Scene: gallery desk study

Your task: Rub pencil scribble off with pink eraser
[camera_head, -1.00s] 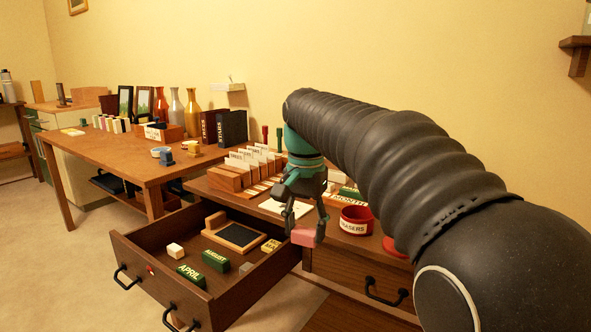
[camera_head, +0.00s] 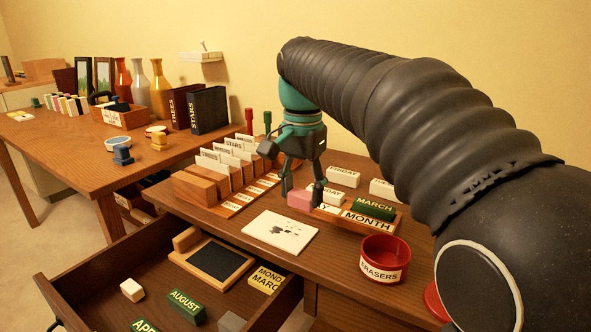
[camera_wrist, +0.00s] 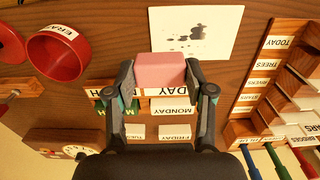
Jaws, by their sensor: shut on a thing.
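The pink eraser (camera_head: 300,200) is held between the fingers of my gripper (camera_head: 303,190), above the desk near the wooden day-and-month holder. In the wrist view my gripper (camera_wrist: 160,80) is shut on the eraser (camera_wrist: 161,70), which sits at the fingertips. A white paper card (camera_head: 280,232) with dark pencil scribble lies flat on the desk, left of and nearer than the eraser in the head view. In the wrist view the card (camera_wrist: 215,45) lies beyond the eraser to the upper right, and its scribble shows as dark patches. The eraser is apart from the card.
A red bowl labelled ERASERS (camera_head: 385,260) stands right of the card. The holder with a green MARCH block (camera_head: 373,208) is close to my gripper. A wooden card rack (camera_head: 215,180) stands to the left. An open drawer (camera_head: 110,275) juts out in front.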

